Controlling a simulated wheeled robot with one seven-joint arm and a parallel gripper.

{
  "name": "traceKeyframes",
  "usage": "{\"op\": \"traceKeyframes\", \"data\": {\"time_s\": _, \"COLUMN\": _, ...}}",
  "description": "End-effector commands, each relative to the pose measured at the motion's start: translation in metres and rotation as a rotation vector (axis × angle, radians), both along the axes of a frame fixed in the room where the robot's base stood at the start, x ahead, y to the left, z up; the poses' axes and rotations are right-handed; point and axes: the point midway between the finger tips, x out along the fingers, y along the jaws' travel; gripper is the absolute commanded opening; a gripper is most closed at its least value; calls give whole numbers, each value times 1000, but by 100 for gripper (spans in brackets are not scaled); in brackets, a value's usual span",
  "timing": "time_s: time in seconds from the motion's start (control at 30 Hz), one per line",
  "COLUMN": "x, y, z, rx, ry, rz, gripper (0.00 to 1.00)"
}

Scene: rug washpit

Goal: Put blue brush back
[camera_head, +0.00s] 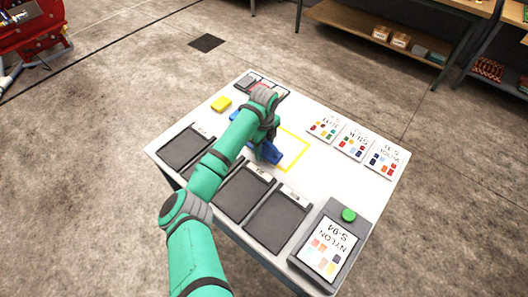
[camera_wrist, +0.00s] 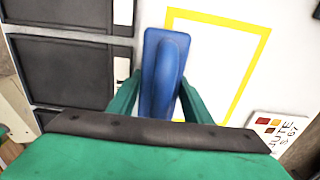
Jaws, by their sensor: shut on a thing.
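The blue brush (camera_wrist: 163,65) is between the two fingers of my gripper (camera_wrist: 158,102) in the wrist view, with its raised handle running lengthwise between them. My gripper is shut on it. The brush's lower part is hidden by my gripper body. In the head view the blue brush (camera_head: 268,152) shows below my gripper (camera_head: 267,137), over the white table (camera_head: 330,185) at the left side of a yellow square outline (camera_head: 302,158). I cannot tell whether the brush touches the table. Another blue piece (camera_head: 236,116) shows partly behind my arm.
A row of dark trays (camera_head: 277,222) lines the table's near edge. A grey stand with a green button (camera_head: 348,214) and a NYLON card (camera_head: 327,247) is at the near right corner. Sample cards (camera_head: 354,142) lie along the right. A yellow block (camera_head: 221,103) lies far left.

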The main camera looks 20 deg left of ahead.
Motion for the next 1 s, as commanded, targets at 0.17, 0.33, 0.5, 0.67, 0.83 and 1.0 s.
{"op": "traceKeyframes", "data": {"time_s": 0.17, "x": 1, "y": 0, "z": 38, "rx": 2, "ry": -4, "rz": -1, "gripper": 15}}
{"op": "traceKeyframes", "data": {"time_s": 0.33, "x": 1, "y": 0, "z": 84, "rx": 2, "ry": -4, "rz": -3, "gripper": 15}}
{"op": "traceKeyframes", "data": {"time_s": 0.5, "x": 1, "y": 1, "z": 124, "rx": 3, "ry": -3, "rz": -1, "gripper": 15}}
{"op": "traceKeyframes", "data": {"time_s": 0.67, "x": 0, "y": 1, "z": 147, "rx": 4, "ry": -1, "rz": -1, "gripper": 15}}
{"op": "traceKeyframes", "data": {"time_s": 0.83, "x": 0, "y": 0, "z": 158, "rx": 2, "ry": -1, "rz": -1, "gripper": 15}}
{"op": "traceKeyframes", "data": {"time_s": 1.0, "x": 0, "y": 0, "z": 160, "rx": 1, "ry": 0, "rz": 0, "gripper": 15}}
